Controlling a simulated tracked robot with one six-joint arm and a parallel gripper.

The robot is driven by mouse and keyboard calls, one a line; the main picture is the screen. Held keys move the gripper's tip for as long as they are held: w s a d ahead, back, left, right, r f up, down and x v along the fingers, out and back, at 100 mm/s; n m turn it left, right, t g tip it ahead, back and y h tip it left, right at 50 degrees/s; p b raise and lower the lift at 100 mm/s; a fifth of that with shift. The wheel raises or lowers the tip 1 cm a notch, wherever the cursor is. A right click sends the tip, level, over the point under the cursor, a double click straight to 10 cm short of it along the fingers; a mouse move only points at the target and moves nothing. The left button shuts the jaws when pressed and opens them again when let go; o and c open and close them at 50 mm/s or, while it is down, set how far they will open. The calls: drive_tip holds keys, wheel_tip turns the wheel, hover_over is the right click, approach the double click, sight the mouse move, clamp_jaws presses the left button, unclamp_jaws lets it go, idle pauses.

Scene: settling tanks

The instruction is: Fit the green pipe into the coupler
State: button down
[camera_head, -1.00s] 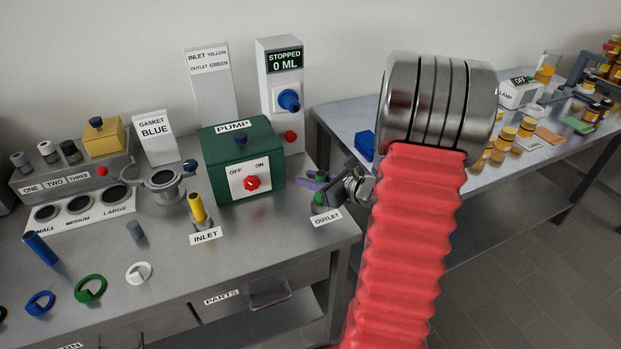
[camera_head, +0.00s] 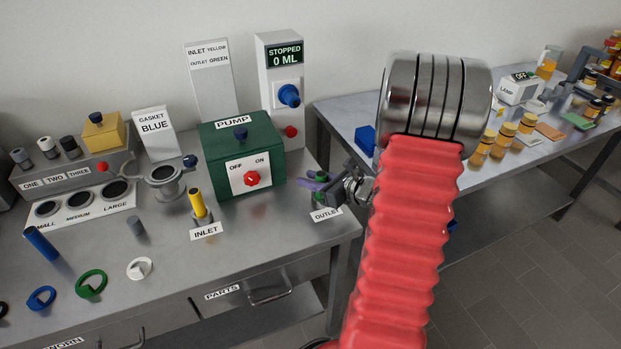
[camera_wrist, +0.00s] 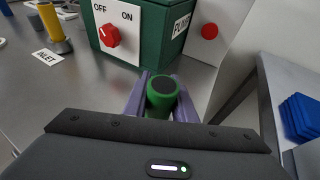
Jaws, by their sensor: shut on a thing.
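The green pipe (camera_wrist: 160,103) is between the purple fingers of my gripper (camera_wrist: 160,98), which is shut on it. In the wrist view I see its round top with a dark opening. In the head view my gripper (camera_head: 318,183) is at the OUTLET label, to the right of the pump (camera_head: 240,155). Green shows above the fingers and below them (camera_head: 317,199), and the pipe looks roughly upright. The outlet coupler is hidden by my gripper and the pipe, so I cannot tell whether the pipe's lower end is inside it.
A yellow pipe (camera_head: 197,203) stands upright at the INLET label. The pump has a red OFF/ON knob (camera_head: 251,178). Behind stands a column with a "STOPPED 0 ML" display (camera_head: 284,60). The bench's right edge is close to the outlet. Rings lie at front left.

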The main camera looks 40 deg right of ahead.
drive_tip(key=c, duration=1.4)
unclamp_jaws()
drive_tip(key=shift+s, duration=0.15)
drive_tip(key=v, duration=1.3)
drive_tip(key=shift+s+r, duration=0.1)
drive_tip(key=shift+s, duration=0.15)
